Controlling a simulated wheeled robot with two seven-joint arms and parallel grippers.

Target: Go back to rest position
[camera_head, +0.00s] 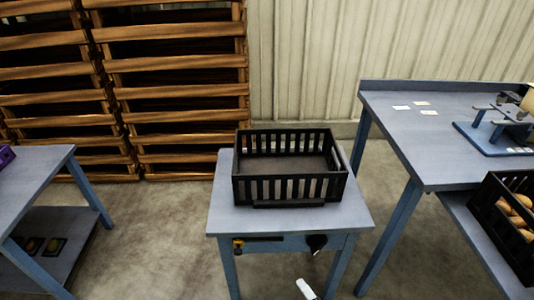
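Neither of my grippers can be made out in the head view. A white, rounded piece (307,289) shows at the bottom edge, right of the middle; I cannot tell what it belongs to. A black slatted crate (290,188) stands upright on the small blue-grey table (225,215) in the middle. Its visible floor is bare, and nothing is touching it from above.
Another blue-grey table (40,180) stands left, with a purple object (6,155) on it. A larger workbench (400,135) at right bears a scale-like device (490,138) and several pale cards. A black crate of potatoes (490,215) sits lower right. Stacked wooden pallets (180,90) stand behind.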

